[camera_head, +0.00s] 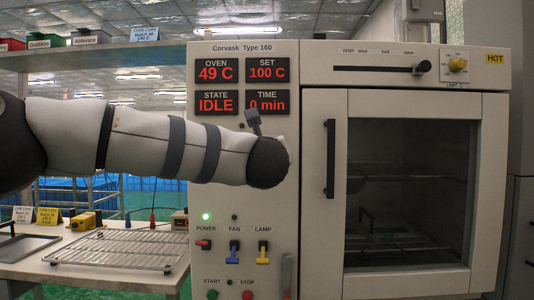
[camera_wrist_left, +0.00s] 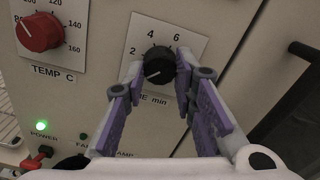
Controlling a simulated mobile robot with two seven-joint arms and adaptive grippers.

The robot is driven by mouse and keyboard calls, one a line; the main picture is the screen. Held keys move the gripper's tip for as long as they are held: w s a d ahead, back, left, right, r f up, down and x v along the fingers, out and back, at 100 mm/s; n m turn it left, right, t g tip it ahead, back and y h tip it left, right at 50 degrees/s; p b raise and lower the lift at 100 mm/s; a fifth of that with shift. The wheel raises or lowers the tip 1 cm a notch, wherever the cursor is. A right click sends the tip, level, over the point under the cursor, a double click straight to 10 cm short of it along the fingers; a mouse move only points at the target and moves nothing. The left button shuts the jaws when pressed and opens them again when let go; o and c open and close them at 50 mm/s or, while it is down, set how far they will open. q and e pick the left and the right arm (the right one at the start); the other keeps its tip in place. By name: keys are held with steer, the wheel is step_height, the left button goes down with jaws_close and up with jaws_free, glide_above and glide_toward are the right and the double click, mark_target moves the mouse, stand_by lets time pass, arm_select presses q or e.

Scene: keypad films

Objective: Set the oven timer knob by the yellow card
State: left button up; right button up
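The black timer knob (camera_wrist_left: 157,67) sits on a white dial plate marked 2, 4 and 6, with "min" below, in the left wrist view. Its pale pointer line seems to aim to the lower left. My left gripper (camera_wrist_left: 159,64) has its fingers apart, one on each side of the knob; I cannot tell whether they touch it. In the head view my left arm hides the knob. The TIME display (camera_head: 268,102) reads 0 min and STATE reads IDLE. The yellow card (camera_head: 48,217) stands on the side table; its print is too small to read surely. My right gripper is not seen.
The red TEMP C knob (camera_wrist_left: 40,32) is left of the timer knob. Power, fan and lamp switches (camera_head: 234,252) are below. The closed oven door with a black handle (camera_head: 330,160) is to the right. A wire rack (camera_head: 115,250) lies on the side table.

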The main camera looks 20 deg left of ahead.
arm_select(q)
jaws_close()
